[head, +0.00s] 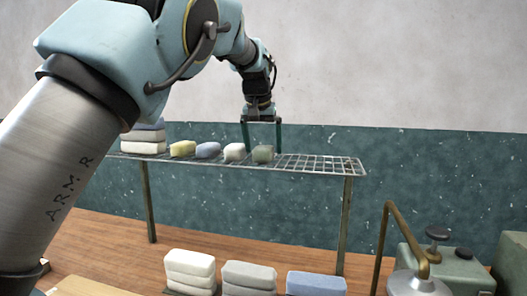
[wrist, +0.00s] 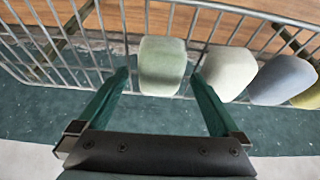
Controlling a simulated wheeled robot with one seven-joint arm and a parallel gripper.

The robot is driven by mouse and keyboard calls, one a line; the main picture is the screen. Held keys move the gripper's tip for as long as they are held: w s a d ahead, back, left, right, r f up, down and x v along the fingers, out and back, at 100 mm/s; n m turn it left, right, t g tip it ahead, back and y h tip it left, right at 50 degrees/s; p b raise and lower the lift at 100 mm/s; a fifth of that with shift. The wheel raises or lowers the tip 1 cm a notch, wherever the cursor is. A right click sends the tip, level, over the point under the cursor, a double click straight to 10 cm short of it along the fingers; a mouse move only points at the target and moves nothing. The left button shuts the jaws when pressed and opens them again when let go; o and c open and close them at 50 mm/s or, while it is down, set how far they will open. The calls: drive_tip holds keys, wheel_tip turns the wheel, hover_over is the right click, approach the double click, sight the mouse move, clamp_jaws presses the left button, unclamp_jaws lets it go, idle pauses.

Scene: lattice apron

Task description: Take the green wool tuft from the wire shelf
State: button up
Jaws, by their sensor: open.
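The green wool tuft (head: 262,154) is a soft grey-green block at the right end of a row on the wire shelf (head: 318,164). In the wrist view the tuft (wrist: 162,65) lies on the wires, centred just beyond the fingertips. My gripper (head: 262,148) is open above the shelf, its two green fingers pointing down around the tuft's place. In the wrist view my gripper (wrist: 160,80) has a finger on each side of the tuft's near end. I cannot tell whether either finger touches it.
A white tuft (head: 234,152) sits close beside the green one, then a blue tuft (head: 208,150) and a yellow tuft (head: 183,148). Stacked pale blocks (head: 143,140) stand at the shelf's left. The shelf's right end is bare. A wall stands behind.

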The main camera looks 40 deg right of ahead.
drive_tip(key=c, duration=1.3)
drive_tip(key=shift+r, duration=0.15)
drive_tip(key=shift+c, duration=0.2)
